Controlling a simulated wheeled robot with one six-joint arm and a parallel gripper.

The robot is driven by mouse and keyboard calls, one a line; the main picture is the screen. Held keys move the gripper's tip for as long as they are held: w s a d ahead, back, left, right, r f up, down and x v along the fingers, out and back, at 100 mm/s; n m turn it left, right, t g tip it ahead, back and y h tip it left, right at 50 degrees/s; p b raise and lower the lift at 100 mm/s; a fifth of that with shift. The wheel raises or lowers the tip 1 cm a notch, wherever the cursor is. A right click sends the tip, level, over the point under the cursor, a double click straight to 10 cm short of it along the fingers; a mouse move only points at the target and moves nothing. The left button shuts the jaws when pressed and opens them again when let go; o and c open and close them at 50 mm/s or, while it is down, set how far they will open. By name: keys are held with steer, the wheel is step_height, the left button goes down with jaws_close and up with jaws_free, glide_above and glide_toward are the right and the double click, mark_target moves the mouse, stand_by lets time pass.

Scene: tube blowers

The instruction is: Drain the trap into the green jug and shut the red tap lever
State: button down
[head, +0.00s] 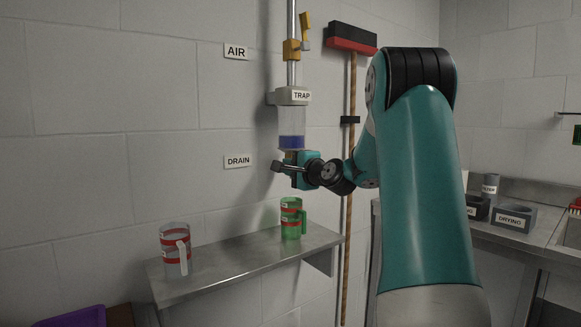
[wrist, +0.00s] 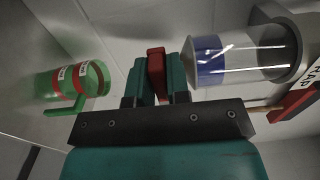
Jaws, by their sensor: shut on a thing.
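The trap (head: 292,121) is a clear cylinder on the wall pipe with blue liquid in its lower part. It also shows at right in the wrist view (wrist: 243,56). My gripper (head: 284,168) is just below the trap. In the wrist view my gripper (wrist: 156,78) is shut on the red tap lever (wrist: 156,60), whose end shows between the fingers. The green jug (head: 291,219), with red bands, stands upright on the shelf below the trap. It also shows at left in the wrist view (wrist: 75,80). I see no stream between trap and jug; the jug's contents are unclear.
A clear jug (head: 174,252) with red bands stands at the left of the metal shelf (head: 235,262). A yellow lever (head: 304,26) is on the pipe above the trap. A broom (head: 351,85) hangs just right of the trap. A counter with grey blocks (head: 513,220) is at right.

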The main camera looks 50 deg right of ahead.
mark_target(293, 144)
step_height(293, 144, up, 2)
steer(key=m+p, duration=0.1)
steer(key=p, duration=0.1)
steer(key=m+p, duration=0.2)
steer(key=p, duration=0.1)
steer(key=shift+d+r, duration=0.15)
steer(key=shift+r, duration=0.1)
steer(key=m+p, duration=0.1)
steer(key=p, duration=0.1)
steer(key=r+m+p, duration=0.1)
steer(key=m+p, duration=0.1)
steer(key=shift+s+d+r, duration=0.15)
steer(key=shift+d+r, duration=0.05)
steer(key=shift+d, duration=0.1)
steer(key=m+p, duration=0.1)
steer(key=p, duration=0.1)
steer(key=d+r+m+p, duration=0.1)
steer(key=p, duration=0.1)
steer(key=m+p, duration=0.2)
steer(key=shift+s+d+r, duration=0.2)
steer(key=shift+d, duration=0.05)
steer(key=shift+s+d+r+m+p, duration=0.1)
steer(key=shift+d+m+p, duration=0.35)
steer(key=shift+m+p, duration=0.75)
steer(key=c, duration=1.2)
jaws_free()
steer(key=shift+o, duration=0.2)
